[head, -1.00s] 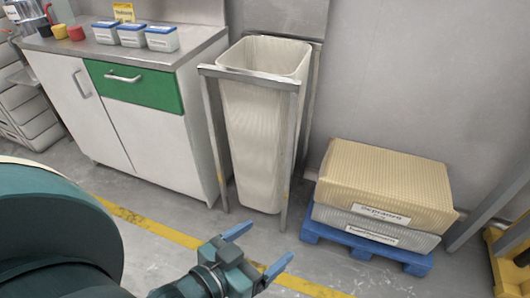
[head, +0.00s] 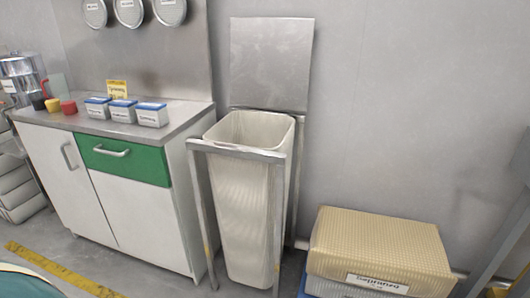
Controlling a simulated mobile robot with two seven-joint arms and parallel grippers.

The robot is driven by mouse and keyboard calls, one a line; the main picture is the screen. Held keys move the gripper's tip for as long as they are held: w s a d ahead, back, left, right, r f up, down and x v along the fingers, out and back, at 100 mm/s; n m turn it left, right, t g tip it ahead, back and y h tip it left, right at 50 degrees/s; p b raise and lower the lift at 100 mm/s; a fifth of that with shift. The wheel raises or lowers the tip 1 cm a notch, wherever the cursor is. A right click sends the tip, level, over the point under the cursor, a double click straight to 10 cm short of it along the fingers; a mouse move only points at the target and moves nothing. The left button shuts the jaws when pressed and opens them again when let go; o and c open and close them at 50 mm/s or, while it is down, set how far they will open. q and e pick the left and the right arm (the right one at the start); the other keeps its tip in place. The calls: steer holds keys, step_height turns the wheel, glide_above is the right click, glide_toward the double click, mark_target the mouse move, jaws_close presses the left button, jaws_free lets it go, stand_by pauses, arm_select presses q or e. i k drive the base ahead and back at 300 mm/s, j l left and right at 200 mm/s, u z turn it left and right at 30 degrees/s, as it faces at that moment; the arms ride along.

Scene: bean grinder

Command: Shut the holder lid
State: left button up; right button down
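The holder (head: 282,222) is a metal frame stand with a tall, pale ribbed bin (head: 238,205) inside it. Its lid (head: 271,63) is a flat grey metal panel standing upright at the back of the frame, against the wall. The lid is open and the bin's top is uncovered. Neither of my grippers shows in the head view now. Only a small teal part of my body shows at the lower left corner.
A white cabinet (head: 149,217) with a green drawer stands directly left of the holder, with several small containers on its counter. Stacked boxes (head: 378,248) stand to the right of the holder. Grey wall lies behind.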

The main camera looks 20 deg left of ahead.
mark_target(271, 57)
steer(key=u, duration=0.85)
steer(key=i+l+u, duration=0.45)
steer(key=i+u, duration=0.15)
